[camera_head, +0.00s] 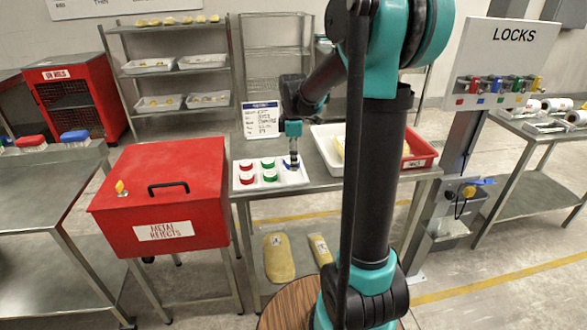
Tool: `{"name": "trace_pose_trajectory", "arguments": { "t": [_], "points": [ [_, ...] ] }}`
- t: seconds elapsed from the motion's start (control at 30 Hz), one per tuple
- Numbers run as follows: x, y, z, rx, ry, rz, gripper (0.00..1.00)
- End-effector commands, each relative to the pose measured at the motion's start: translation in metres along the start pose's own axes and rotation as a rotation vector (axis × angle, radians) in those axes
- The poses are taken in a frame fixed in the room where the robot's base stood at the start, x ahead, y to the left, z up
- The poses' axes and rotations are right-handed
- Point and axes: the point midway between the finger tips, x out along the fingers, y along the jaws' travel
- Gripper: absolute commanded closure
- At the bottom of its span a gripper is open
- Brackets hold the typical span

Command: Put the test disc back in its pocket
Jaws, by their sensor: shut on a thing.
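A white tray (298,181) lies on the metal table, with red and green discs in its left part. My gripper (291,166) points down over the right part of this tray. It is shut on a blue test disc (286,166), of which only a small part shows beside the fingers. The disc is at or just above the tray; I cannot tell whether it touches. The pocket under it is hidden by the gripper and disc.
A red metal rejects box (160,200) with a black handle stands left of the table. A white sign (261,119) stands behind the tray. A white tray (322,140) and a red tray (424,154) lie to the right. My arm covers the middle right of the view.

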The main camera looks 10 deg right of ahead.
Motion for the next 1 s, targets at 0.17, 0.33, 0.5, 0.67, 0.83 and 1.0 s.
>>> {"name": "trace_pose_trajectory", "arguments": {
  "t": [0.17,0.33,0.5,0.67,0.83,1.0],
  "points": [
    [0.024,0.000,0.000,0.000,0.000,0.000,0.91],
    [0.036,0.000,0.000,0.000,0.000,0.000,0.91],
    [0.036,0.000,0.000,0.000,0.000,0.000,0.91],
    [0.039,0.000,0.000,0.000,0.000,0.000,0.91],
    [0.042,0.000,0.000,0.000,0.000,0.000,0.54],
    [0.042,0.000,0.000,0.000,0.000,0.000,0.38]
  ]
}}
